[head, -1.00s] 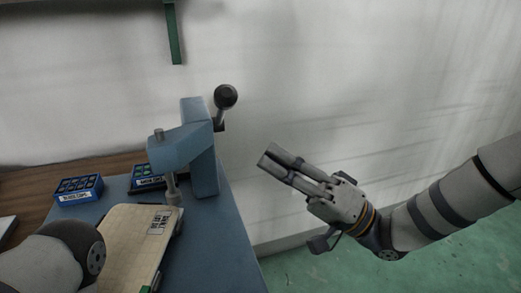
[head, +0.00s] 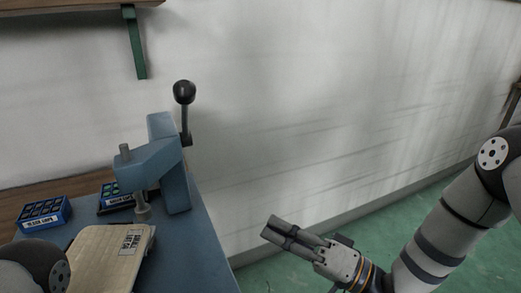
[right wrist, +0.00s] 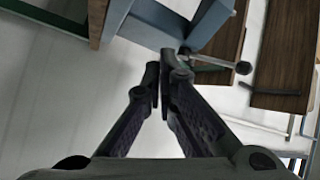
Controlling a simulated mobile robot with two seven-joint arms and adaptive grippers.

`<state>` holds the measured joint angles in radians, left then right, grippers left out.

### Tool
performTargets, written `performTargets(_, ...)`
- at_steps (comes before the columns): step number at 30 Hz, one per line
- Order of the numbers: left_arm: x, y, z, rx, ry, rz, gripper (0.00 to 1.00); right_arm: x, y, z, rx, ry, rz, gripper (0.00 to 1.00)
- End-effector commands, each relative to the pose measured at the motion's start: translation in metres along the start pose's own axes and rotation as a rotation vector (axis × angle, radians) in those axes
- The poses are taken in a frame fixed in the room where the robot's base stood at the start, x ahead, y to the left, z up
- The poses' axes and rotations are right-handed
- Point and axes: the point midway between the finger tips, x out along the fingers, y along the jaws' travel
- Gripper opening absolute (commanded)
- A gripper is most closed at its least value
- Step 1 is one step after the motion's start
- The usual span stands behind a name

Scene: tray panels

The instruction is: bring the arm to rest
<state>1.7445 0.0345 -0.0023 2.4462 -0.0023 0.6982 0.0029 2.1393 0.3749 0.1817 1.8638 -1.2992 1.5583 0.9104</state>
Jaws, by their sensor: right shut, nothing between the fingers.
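My right gripper (head: 270,232) is shut and empty, in the air to the right of the blue bench in the head view. Its shut fingers (right wrist: 163,75) also show in the right wrist view, with nothing between them. My right arm comes in from the right edge. My left gripper is not in view; only a rounded joint of my left arm shows at the lower left corner of the head view.
A blue press (head: 172,165) with a black-knobbed lever (head: 184,92) stands on the blue bench (head: 195,245). A light panel (head: 100,262) and two small blue boxes, a left one (head: 43,214) and a right one (head: 115,196), lie near it. Green floor (head: 400,215) is clear.

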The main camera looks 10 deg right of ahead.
Motion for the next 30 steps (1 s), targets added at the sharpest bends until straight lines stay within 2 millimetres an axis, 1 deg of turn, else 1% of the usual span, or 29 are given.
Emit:
performTargets(1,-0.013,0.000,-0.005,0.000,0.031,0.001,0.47,-0.010,0.022,0.027,-0.009,-0.025,0.187,0.00)
performTargets(2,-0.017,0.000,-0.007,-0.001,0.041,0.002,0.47,-0.023,0.041,0.046,-0.017,-0.052,0.313,0.00)
performTargets(3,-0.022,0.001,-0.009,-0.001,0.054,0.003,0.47,-0.044,0.062,0.072,-0.026,-0.101,0.470,0.00)
performTargets(5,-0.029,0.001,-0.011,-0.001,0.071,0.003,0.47,-0.085,0.084,0.112,-0.034,-0.199,0.685,0.00)
performTargets(6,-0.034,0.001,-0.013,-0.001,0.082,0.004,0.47,-0.115,0.092,0.137,-0.034,-0.277,0.816,0.00)
performTargets(7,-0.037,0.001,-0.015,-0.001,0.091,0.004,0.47,-0.138,0.095,0.155,-0.033,-0.339,0.906,0.00)
performTargets(8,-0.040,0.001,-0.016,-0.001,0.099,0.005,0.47,-0.163,0.095,0.172,-0.028,-0.406,0.991,0.00)
performTargets(9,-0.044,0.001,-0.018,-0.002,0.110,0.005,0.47,-0.197,0.091,0.194,-0.020,-0.500,1.098,0.00)
performTargets(10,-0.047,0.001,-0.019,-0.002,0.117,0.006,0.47,-0.221,0.085,0.208,-0.011,-0.570,1.169,0.00)
performTargets(11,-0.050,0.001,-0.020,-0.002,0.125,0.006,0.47,-0.244,0.078,0.221,-0.002,-0.639,1.234,0.00)
performTargets(12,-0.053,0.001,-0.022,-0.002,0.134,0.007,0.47,-0.274,0.066,0.236,0.015,-0.728,1.311,0.00)
performTargets(15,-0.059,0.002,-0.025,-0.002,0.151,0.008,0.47,-0.330,0.034,0.260,0.058,-0.910,1.450,0.00)
performTargets(16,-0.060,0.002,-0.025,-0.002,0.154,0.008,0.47,-0.343,0.025,0.265,0.071,-0.952,1.480,0.00)
performTargets(18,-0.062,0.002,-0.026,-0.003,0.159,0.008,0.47,-0.363,0.009,0.272,0.094,-1.023,1.527,0.00)
performTargets(21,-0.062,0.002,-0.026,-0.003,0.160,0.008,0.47,-0.376,-0.001,0.277,0.111,-1.070,1.555,0.00)
performTargets(30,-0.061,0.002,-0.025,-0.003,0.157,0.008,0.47,-0.377,-0.001,0.278,0.114,-1.072,1.557,0.00)
